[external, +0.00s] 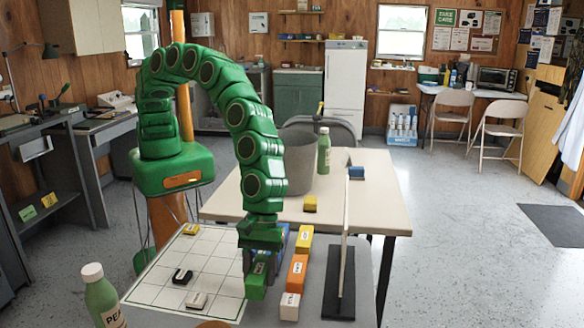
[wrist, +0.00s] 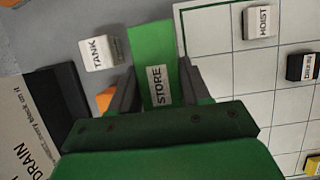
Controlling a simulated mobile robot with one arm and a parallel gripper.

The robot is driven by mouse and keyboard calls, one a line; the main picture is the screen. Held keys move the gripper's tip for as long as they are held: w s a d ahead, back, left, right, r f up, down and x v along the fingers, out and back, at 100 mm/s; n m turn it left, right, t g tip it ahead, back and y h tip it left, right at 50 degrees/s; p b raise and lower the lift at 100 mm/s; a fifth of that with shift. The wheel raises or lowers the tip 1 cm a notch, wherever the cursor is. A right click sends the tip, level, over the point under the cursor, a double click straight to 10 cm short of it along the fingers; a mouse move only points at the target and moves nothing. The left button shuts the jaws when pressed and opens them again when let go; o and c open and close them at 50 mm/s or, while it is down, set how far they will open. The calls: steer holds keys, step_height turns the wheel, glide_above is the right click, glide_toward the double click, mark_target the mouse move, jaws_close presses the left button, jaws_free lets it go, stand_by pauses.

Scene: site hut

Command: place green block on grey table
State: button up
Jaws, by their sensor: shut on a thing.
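My gripper (external: 262,268) points down over the front grey table (external: 265,312). It is shut on a green block (external: 256,284), with a finger on each side. In the wrist view the green block (wrist: 148,45) carries a white label reading STORE and sits between the fingers of my gripper (wrist: 157,88). I cannot tell whether the block's underside touches the table. The gripper hides part of the block in the external view.
Orange (external: 297,270), yellow (external: 303,243) and white (external: 289,306) blocks stand just right of my gripper. An upright divider (external: 343,245) is beyond them. A gridded sheet (external: 168,292) with small labelled blocks lies left. A beige table (external: 385,205) with a grey bin (external: 300,165) stands behind.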

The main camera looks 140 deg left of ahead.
steer(key=shift+w+f, duration=0.2)
steer(key=shift+f, duration=0.25)
steer(key=shift+w+f, duration=0.15)
steer(key=shift+f, duration=1.35)
steer(key=shift+f, duration=0.15)
steer(key=o, duration=1.2)
steer(key=shift+v, duration=6.15)
